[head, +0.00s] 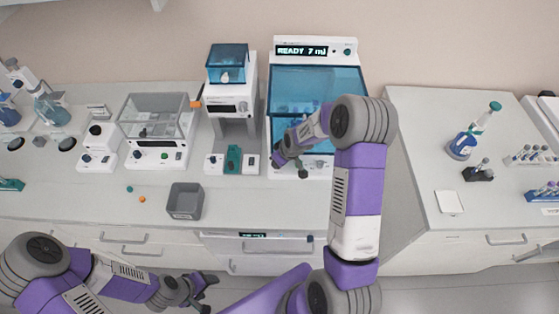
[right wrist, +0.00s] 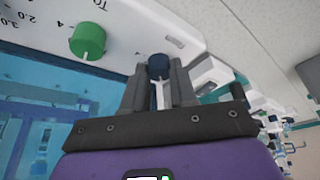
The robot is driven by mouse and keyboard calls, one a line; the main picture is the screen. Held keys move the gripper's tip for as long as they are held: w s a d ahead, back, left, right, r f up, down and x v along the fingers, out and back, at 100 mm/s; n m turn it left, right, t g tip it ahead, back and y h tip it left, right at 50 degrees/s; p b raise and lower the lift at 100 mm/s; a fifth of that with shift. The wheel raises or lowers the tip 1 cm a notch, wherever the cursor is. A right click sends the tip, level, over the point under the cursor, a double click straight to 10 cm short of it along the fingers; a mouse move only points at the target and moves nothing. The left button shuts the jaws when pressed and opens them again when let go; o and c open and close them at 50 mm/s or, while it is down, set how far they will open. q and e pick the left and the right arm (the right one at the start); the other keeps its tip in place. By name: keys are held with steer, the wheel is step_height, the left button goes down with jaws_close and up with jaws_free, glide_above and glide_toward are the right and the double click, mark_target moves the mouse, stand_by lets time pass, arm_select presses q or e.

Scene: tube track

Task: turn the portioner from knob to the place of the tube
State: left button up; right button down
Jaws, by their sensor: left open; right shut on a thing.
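The portioner (head: 358,60) is the tall white machine with a blue window at the back centre, its display reading "READY 7 ml". In the right wrist view its white front panel shows a green knob (right wrist: 88,40) beside the letters "TO" and scale numbers. A dark blue knob (right wrist: 158,65) is on the same panel. My right gripper (head: 292,164) is at the panel, shut on the dark blue knob; its fingers also show in the right wrist view (right wrist: 158,80). Tubes behind the window are dim. My left gripper (head: 207,292) is open and empty, low in front of the counter.
A grey bin (head: 185,201) stands on the left counter, near small orange and teal balls. A white device with a blue top box (head: 227,64) and a clear-lidded device (head: 153,120) stand left. The right counter holds a flask (head: 462,146) and tube racks (head: 530,155).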

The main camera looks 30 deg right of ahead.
steer(key=shift+a+m+h, duration=0.15)
steer(key=shift+m+h, duration=0.25)
steer(key=shift+m, duration=0.6)
steer(key=m+h, duration=0.1)
steer(key=m, duration=0.1)
steer(key=shift+r+m, duration=0.15)
steer(key=shift+m, duration=0.15)
steer(key=m+h+p, duration=0.1)
steer(key=m+p, duration=0.1)
steer(key=m, duration=0.1)
steer(key=m+h+p, duration=0.1)
steer(key=m+p, duration=0.1)
steer(key=m, duration=0.1)
steer(key=shift+w+a+m+g, duration=0.1)
steer(key=shift+w+m+g, duration=0.05)
steer(key=shift+m+g, duration=0.2)
steer(key=shift+a+m+g+h+p, duration=0.1)
steer(key=shift+m+g+h+p, duration=0.4)
steer(key=shift+m, duration=0.6)
steer(key=shift+m+g+h+p, duration=0.25)
steer(key=shift+m+p, duration=0.4)
steer(key=shift+m, duration=0.4)
steer(key=c, duration=0.9)
jaws_free()
